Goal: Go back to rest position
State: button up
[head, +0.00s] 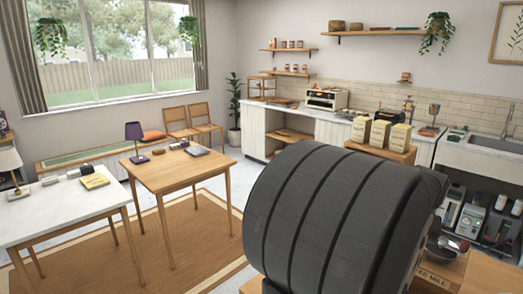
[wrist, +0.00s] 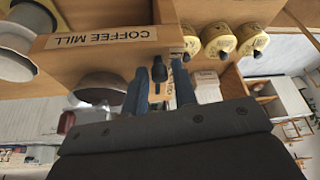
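My gripper (wrist: 160,80) shows in the wrist view with its two blue-grey fingers apart. A black knob (wrist: 158,70) shows in the gap between the fingertips, with space on both sides, and I cannot tell how far beyond them it is. A wooden box labelled COFFEE MILL (wrist: 105,38) is just past the fingers. A round metal bowl (wrist: 103,86) is left of the fingers. In the head view my own dark arm link fills the lower middle and hides the gripper. The labelled wooden box (head: 438,277) partly shows at the lower right.
Yellow-labelled coffee bags (head: 380,133) stand on a wooden stand (head: 400,155) behind my arm. A counter (head: 330,115) and sink (head: 490,148) line the back wall.

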jog(key=w+d, duration=0.3)
jog(key=shift+r, duration=0.25)
jog(key=s+a+r+m, duration=0.1)
jog(key=s+a+r, duration=0.1)
jog(key=r, duration=0.5)
jog(key=s+a+r+m+h, duration=0.1)
jog(key=s+a+r+m, duration=0.1)
jog(key=r, duration=0.5)
jog(key=shift+a+r+g, duration=0.2)
jog(key=shift+g, duration=0.1)
jog(key=shift+s, duration=0.1)
